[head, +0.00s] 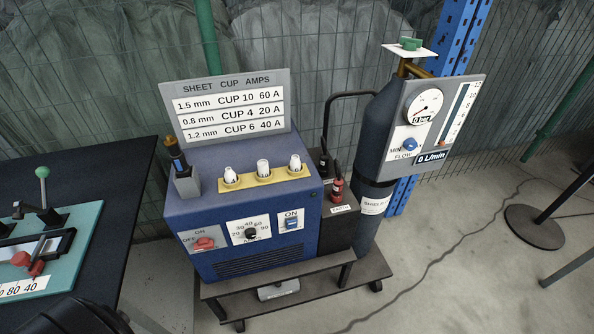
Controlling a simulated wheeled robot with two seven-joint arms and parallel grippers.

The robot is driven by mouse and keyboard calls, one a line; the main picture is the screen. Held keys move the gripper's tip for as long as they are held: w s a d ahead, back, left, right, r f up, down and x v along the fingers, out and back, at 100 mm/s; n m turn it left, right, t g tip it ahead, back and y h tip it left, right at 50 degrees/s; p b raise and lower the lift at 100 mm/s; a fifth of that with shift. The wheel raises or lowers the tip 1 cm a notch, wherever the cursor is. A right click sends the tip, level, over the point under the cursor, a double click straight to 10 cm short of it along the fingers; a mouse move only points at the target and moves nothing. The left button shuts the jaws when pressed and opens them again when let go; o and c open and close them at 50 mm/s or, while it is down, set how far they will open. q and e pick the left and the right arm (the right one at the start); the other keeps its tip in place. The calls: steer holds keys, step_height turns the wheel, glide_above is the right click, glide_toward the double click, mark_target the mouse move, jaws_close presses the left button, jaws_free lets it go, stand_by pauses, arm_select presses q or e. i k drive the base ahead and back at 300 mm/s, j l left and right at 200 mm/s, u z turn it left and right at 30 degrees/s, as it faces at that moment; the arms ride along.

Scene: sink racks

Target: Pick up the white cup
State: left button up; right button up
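Three small white cups stand upright in a yellow holder (279,175) on top of the blue welding machine (240,215). They are the left cup (230,175), the middle cup (263,168) and the right cup (295,162). Each has a small dark mark, too small to read surely. Neither gripper shows in the head view. A dark rounded shape at the bottom left edge is cut off, and I cannot tell what it is.
A torch (178,158) stands in a grey holder left of the cups. A sign (230,105) rises behind them. A dark gas cylinder (372,140) with a gauge panel (430,115) stands right. A dark table (105,190) with a teal fixture (75,240) is left.

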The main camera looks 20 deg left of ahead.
mark_target(295, 162)
steer(key=l+u, duration=0.1)
steer(key=u, duration=0.6)
steer(key=i+l, duration=0.05)
